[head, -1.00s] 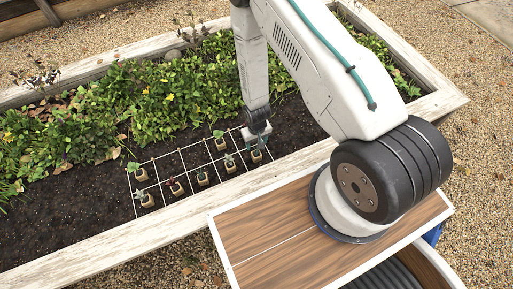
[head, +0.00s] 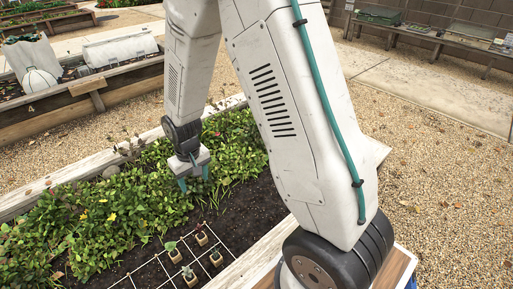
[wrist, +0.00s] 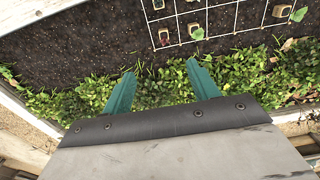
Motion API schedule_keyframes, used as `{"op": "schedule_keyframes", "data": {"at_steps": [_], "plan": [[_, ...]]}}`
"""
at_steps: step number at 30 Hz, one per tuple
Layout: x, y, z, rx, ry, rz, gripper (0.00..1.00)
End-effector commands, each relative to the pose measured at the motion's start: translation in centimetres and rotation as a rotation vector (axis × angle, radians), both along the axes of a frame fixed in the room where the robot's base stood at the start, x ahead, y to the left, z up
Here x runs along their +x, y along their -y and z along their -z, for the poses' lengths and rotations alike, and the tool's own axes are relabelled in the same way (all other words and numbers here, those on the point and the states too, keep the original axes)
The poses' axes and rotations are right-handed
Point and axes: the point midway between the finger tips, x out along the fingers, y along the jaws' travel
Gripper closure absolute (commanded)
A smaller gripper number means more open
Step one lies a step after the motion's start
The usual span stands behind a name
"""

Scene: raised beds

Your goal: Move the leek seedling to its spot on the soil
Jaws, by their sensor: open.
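Several small potted seedlings stand in a white string grid (head: 150,265) on dark soil (head: 245,213) in the head view. One with broad green leaves (head: 173,250) and one reddish and thin (head: 201,236) stand at the grid's far edge. I cannot tell which is the leek. In the wrist view, a dark-leaved pot (wrist: 163,37) and a green-leaved pot (wrist: 195,31) show at the top, beyond the fingertips. My gripper (head: 194,183), with teal fingers, hangs above the leafy plants, apart from the pots. It also shows in the wrist view (wrist: 162,70), open, with nothing between the fingers.
Dense low greenery (head: 125,200) fills the bed behind the grid. The bed has a pale timber rim (head: 70,192). Bare soil lies right of the grid. Gravel (head: 420,190) surrounds the bed, and another raised bed (head: 90,90) stands behind at left.

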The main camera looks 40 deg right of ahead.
Motion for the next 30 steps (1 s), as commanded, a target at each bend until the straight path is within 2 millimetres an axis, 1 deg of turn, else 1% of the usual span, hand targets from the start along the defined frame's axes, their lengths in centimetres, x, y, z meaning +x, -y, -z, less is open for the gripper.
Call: {"op": "schedule_keyframes", "data": {"at_steps": [1,2,3,5,6,8,9,11,12,14,15,17,19,21,24,27,30], "plan": [[-0.6,0.2,-3.0,0.000,0.015,0.001,0.41],[-1.1,0.3,-4.5,0.000,0.017,0.001,0.41],[-1.8,0.4,-6.3,0.000,0.020,0.001,0.41],[-3.1,0.6,-9.1,0.000,0.025,0.001,0.41],[-4.0,0.7,-10.8,0.000,0.028,0.001,0.41],[-5.5,0.9,-13.2,0.000,0.033,0.001,0.41],[-6.6,1.0,-14.8,-0.001,0.037,0.001,0.41],[-8.4,1.2,-16.9,-0.001,0.041,0.001,0.41],[-9.7,1.3,-18.3,-0.001,0.045,0.000,0.41],[-11.6,1.4,-20.1,-0.002,0.049,0.001,0.41],[-13.0,1.5,-21.3,-0.002,0.052,0.001,0.41],[-15.1,1.6,-22.8,-0.003,0.057,0.001,0.41],[-17.7,1.8,-24.3,-0.003,0.062,0.001,0.41],[-20.1,1.9,-25.4,-0.004,0.065,0.002,0.41],[-23.0,2.0,-26.5,-0.005,0.070,0.003,0.41],[-25.0,2.1,-27.1,-0.005,0.071,0.003,0.41],[-26.2,2.1,-27.3,-0.006,0.072,0.003,0.41]]}}
